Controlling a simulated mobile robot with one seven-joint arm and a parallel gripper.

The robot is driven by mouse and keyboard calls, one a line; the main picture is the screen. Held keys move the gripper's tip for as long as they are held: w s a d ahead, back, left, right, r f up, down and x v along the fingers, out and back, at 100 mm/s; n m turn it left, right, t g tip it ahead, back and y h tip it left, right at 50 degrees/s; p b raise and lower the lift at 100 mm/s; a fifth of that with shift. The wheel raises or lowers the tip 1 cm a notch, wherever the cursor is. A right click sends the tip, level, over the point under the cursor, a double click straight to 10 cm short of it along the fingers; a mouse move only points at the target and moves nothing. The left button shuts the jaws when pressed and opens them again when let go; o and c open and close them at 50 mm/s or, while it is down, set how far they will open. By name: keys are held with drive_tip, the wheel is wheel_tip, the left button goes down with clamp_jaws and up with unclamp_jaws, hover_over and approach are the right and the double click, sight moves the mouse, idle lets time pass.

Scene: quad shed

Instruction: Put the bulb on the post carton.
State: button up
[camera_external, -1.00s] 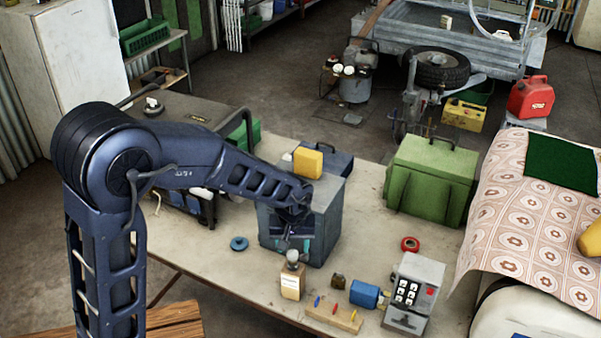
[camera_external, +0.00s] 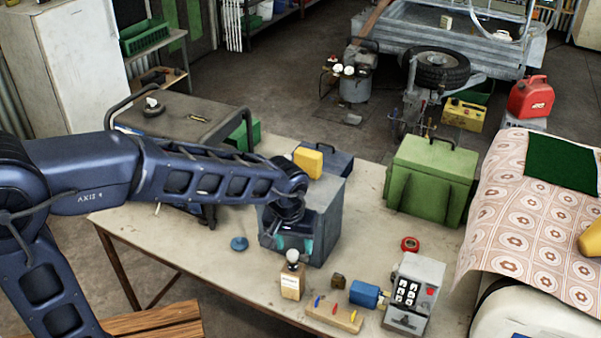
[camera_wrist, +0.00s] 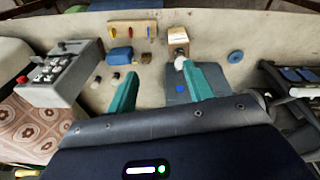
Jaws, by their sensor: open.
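In the wrist view the bulb (camera_wrist: 180,63) shows beside the right fingertip, in front of the carton (camera_wrist: 178,37). My gripper (camera_external: 293,244) has teal fingers and is behind the bulb, in front of the grey metal box. In the wrist view my gripper (camera_wrist: 159,70) is open, with the fingers wide apart and nothing between them. The bulb's lower end is hard to make out.
A wooden strip with coloured pegs (camera_external: 334,314), a blue cylinder (camera_external: 364,293) and a grey keypad box (camera_external: 414,292) stand right of the carton. The grey metal box (camera_external: 328,222) is behind it. A blue disc (camera_external: 239,243) lies left, with bare tabletop around it.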

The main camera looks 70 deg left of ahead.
drive_tip(key=s+d+r+m+t, duration=0.1)
drive_tip(key=s+d+r+m, duration=0.1)
drive_tip(key=s+d, duration=0.4)
drive_tip(key=s+d+r+m+t, duration=0.1)
drive_tip(key=s+d+r+m, duration=0.1)
drive_tip(key=s+d+m, duration=0.3)
drive_tip(key=s+d+r+m+t+h, duration=0.1)
drive_tip(key=s+d+r+m, duration=0.2)
drive_tip(key=s+d, duration=0.4)
drive_tip(key=d+m, duration=0.1)
drive_tip(key=d, duration=0.2)
drive_tip(key=shift+s+d, duration=0.35)
